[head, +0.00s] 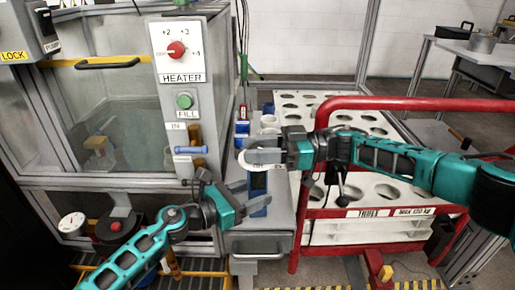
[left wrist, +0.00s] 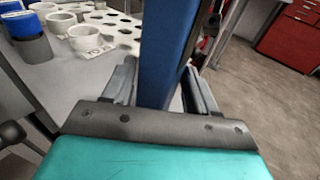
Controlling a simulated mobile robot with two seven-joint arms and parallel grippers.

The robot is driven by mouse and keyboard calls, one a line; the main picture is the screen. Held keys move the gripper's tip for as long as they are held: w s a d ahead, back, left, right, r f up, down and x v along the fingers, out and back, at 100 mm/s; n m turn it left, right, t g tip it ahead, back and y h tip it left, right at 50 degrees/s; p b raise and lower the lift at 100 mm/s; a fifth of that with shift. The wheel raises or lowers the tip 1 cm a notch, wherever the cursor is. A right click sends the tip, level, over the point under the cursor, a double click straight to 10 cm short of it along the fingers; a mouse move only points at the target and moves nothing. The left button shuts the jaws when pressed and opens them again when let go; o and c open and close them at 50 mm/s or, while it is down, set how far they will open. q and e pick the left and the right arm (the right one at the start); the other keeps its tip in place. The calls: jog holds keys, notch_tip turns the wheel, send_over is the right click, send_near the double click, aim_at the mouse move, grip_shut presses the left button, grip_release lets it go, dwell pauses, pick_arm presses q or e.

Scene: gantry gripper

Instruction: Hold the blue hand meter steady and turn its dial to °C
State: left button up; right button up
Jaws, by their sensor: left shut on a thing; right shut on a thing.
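The blue hand meter (head: 258,208) stands over the grey worktop in the head view, with a dark screen on its face. My left gripper (head: 243,197) is shut on the meter's lower part. In the left wrist view the blue meter (left wrist: 168,50) rises between the two fingers of my left gripper (left wrist: 160,90). My right gripper (head: 262,154) reaches in from the right across the meter's upper part and is shut there, apparently on the dial. The dial and its markings are hidden behind the right gripper, so its setting cannot be read.
A heater panel (head: 181,50) with a red knob and green fill button is at the left. A red-railed cart (head: 400,103) holds a white rack (head: 380,195) with round holes. White cups (left wrist: 85,38) stand on the worktop. A drawer (head: 258,246) is below.

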jog(key=shift+s+a+f, duration=0.1)
jog(key=shift+s+a, duration=0.05)
jog(key=o, duration=0.9)
jog(key=shift+o, duration=0.2)
jog(key=shift+r, duration=5.05)
